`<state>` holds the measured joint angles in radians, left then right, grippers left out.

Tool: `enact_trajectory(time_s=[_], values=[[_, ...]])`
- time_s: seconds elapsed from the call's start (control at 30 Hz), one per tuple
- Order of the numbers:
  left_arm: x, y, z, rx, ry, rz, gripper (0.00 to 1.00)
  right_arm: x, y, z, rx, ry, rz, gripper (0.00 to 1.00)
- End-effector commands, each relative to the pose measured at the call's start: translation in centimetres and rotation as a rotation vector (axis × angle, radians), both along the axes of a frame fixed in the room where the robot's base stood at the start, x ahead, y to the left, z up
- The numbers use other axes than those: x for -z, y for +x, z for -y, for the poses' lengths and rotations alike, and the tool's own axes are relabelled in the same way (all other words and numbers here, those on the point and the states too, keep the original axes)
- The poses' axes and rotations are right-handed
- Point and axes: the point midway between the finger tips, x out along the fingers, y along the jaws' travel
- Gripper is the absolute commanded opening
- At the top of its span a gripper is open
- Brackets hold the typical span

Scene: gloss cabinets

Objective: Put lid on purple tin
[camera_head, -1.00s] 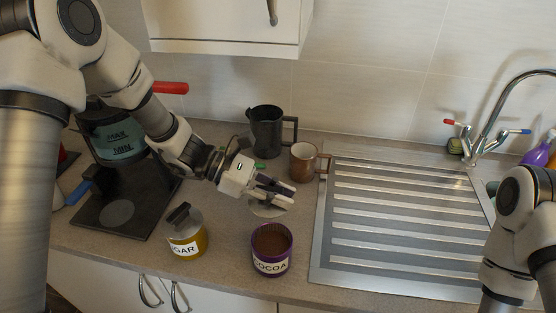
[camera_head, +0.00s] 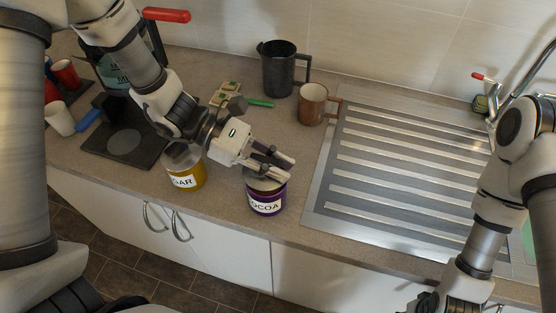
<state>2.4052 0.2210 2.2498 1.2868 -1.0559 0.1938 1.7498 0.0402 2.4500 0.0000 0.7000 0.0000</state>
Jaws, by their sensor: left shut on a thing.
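The purple tin (camera_head: 267,204), labelled COCOA, stands on the counter near its front edge. Its lid (camera_head: 264,184), a pale grey disc, is at the tin's mouth under my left gripper. I cannot tell if it is fully seated. My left gripper (camera_head: 278,168) is shut on the lid, and its fingers hide much of the lid. My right gripper (camera_head: 436,301) is low at the bottom right, partly cut off by the frame edge, and its jaws cannot be made out.
A yellow sugar jar (camera_head: 186,176) stands just left of the tin. A brown mug (camera_head: 312,104) and a dark jug (camera_head: 281,70) stand behind. The ridged sink drainer (camera_head: 325,189) lies to the right. The counter's front edge is close to the tin.

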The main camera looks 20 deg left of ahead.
Motion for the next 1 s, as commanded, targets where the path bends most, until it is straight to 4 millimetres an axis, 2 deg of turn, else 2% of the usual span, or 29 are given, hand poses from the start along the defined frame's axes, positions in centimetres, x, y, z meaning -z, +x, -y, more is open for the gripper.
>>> enact_trajectory(time_s=[0.03, 0.17, 1.0], values=[[1.0, 0.0, 0.0, 0.000, 0.000, 0.000, 0.00, 0.9, 0.0, 0.0, 0.000, 0.000, 0.000, 0.40], [1.6, 0.0, 0.0, 0.000, 0.000, 0.001, 0.00, 1.3, 0.0, 0.0, 0.000, 0.000, 0.000, 0.40], [2.3, 0.0, 0.0, -0.001, 0.000, 0.000, 0.00, 1.8, 0.0, 0.0, 0.000, 0.000, 0.000, 0.40]])
